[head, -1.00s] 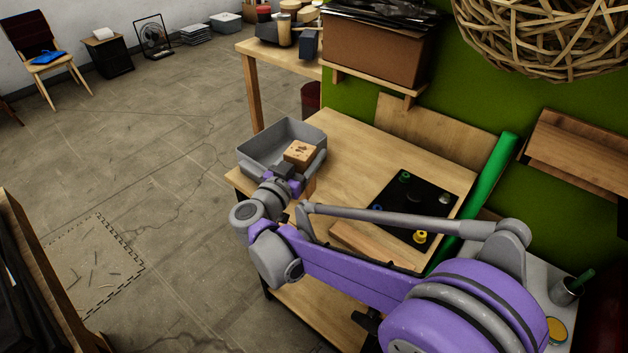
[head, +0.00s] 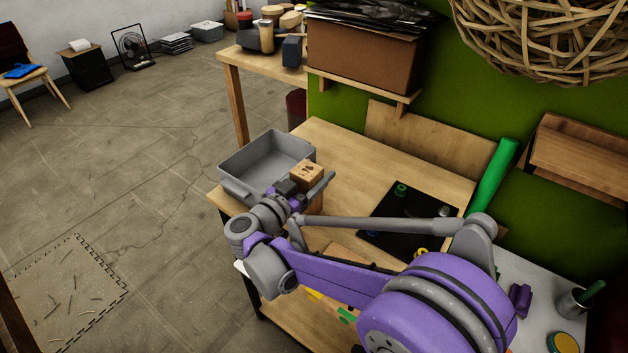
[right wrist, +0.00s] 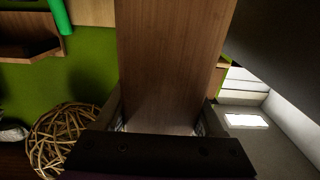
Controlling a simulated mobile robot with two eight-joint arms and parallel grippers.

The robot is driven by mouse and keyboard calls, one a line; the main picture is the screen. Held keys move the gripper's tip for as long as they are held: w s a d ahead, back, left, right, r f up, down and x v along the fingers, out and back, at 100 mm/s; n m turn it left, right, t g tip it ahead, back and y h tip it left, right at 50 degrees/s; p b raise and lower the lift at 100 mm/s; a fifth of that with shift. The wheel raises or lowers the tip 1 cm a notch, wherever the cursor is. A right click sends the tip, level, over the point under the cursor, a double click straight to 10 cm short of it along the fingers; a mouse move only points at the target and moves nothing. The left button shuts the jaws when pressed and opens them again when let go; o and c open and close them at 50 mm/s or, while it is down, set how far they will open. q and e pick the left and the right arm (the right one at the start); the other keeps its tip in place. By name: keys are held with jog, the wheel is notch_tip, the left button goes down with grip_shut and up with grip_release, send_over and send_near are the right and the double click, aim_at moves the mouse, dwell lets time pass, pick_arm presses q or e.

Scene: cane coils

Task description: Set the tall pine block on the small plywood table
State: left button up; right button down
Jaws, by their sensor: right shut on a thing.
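The tall pine block (head: 307,171) stands roughly upright in my right gripper (head: 303,190), with dark marks on its top end. In the right wrist view its broad wooden face (right wrist: 170,60) fills the middle between the fingers. The right gripper is shut on it. The plywood-topped table (head: 340,140) lies around and beneath the block, which shows just right of the grey bin's near corner. The gripper and arm hide the block's lower part, so I cannot tell whether it touches the tabletop. My left gripper is not in view.
A grey bin (head: 228,185) sits on the table's left end. A black mat (head: 385,205) with small coloured pieces lies to the right, partly behind my arm. A green roll (head: 493,180) leans beyond it. Bare tabletop shows between bin and mat.

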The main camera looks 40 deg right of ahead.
jog(key=shift+f, duration=0.8)
jog(key=shift+f, duration=0.2)
grip_release()
jog(key=shift+r, duration=0.1)
jog(key=v, duration=1.2)
jog(key=shift+r, duration=0.15)
